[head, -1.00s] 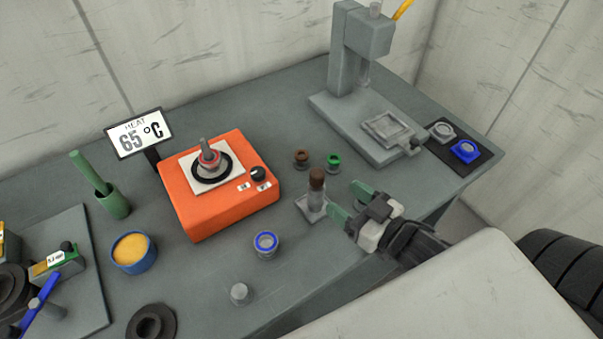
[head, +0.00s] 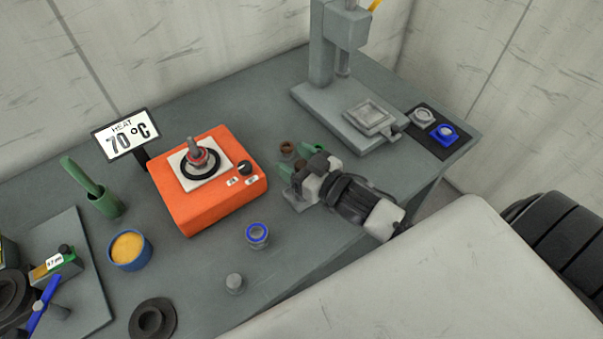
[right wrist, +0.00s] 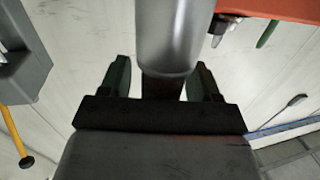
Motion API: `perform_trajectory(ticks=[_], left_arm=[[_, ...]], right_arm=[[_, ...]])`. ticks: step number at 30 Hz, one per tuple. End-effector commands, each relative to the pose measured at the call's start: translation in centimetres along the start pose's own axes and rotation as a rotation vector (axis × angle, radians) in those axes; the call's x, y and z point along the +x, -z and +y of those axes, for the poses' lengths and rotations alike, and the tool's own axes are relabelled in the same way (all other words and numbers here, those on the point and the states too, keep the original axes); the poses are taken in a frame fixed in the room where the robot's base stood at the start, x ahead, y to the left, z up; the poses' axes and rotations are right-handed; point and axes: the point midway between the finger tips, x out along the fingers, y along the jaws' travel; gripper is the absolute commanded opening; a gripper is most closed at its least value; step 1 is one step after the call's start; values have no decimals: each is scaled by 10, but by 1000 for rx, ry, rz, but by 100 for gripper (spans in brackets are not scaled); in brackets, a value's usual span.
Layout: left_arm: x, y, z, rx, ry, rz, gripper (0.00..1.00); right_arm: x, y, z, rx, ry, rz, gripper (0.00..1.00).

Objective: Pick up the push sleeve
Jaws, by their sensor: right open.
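A grey cylinder (right wrist: 170,40) with a dark brown end (right wrist: 160,88) shows in the right wrist view; I take it for the push sleeve. The brown end lies between the two green fingers of my right gripper (right wrist: 160,82), with gaps visible beside it. In the head view my right gripper (head: 297,163) is over the cylinder's place and hides it. My left gripper is not in view.
The orange heater (head: 215,200), reading 70 °C, stands left of the gripper. A grey press (head: 340,120) stands at the back right.

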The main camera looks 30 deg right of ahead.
Motion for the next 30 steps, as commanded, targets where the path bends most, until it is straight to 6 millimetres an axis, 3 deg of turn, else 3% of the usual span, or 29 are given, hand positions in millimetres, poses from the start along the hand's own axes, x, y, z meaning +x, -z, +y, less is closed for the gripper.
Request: perform_trajectory(ticks=[6,18,30], left_arm=[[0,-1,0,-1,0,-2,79],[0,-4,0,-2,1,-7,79],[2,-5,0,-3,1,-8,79]], right_arm=[[0,-1,0,0,0,-1,61],[0,0,0,0,0,0,1],[0,9,0,-2,1,5,0]])
